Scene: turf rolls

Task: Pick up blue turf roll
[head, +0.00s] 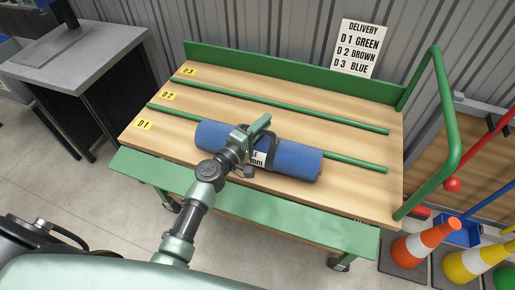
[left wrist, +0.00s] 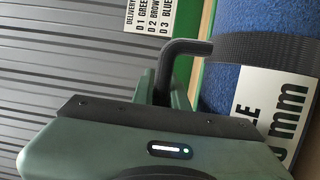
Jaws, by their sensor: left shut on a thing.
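The blue turf roll (head: 292,160) lies on the wooden top of a green cart (head: 345,200), along the front lane, slightly tilted across it in the head view. A dark band and a white label are at its middle. My left gripper (head: 258,147) is over the middle of the roll and shut on it. In the left wrist view the roll (left wrist: 280,18) fills the upper right, with its dark band and part of its label showing beside my gripper body. My right gripper is not in view.
Green rails (head: 285,106) divide the cart top into lanes marked D1, D2 and D3; the rear lanes are empty. A delivery sign (head: 357,48) reads D1 green, D2 brown, D3 blue. A handle (head: 455,130) rises at the right, with cones (head: 425,242) below. A grey table (head: 75,60) stands left.

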